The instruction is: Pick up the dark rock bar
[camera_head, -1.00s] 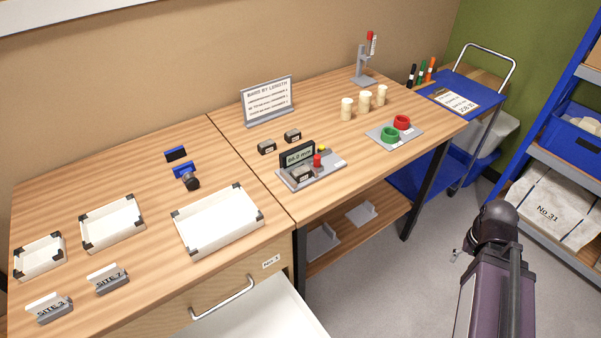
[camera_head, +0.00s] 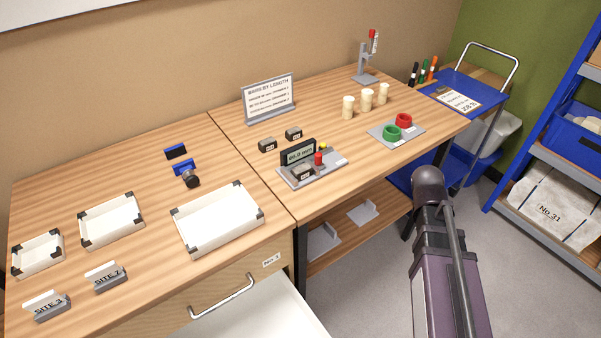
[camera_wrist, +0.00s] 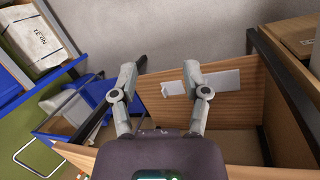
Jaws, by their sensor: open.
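Two small dark grey blocks with pale labels, one (camera_head: 267,145) left of the other (camera_head: 293,134), lie on the right half of the wooden table. A similar dark labelled block (camera_head: 303,173) sits on the grey gauge stand (camera_head: 330,168), in front of its display. I cannot tell which of these is the dark rock bar. My gripper (camera_wrist: 160,75) is open and empty in the wrist view, with the floor and the table's lower shelf beyond it. It is hidden in the head view, where my arm shows right of the table. No block shows in the wrist view.
White trays (camera_head: 218,243) and site signs (camera_head: 106,278) stand on the left half. A drawer (camera_head: 255,315) is open at the front. Cream cylinders (camera_head: 348,107) and a plate with red and green rings (camera_head: 403,121) stand right. A blue cart (camera_head: 465,99) is beyond.

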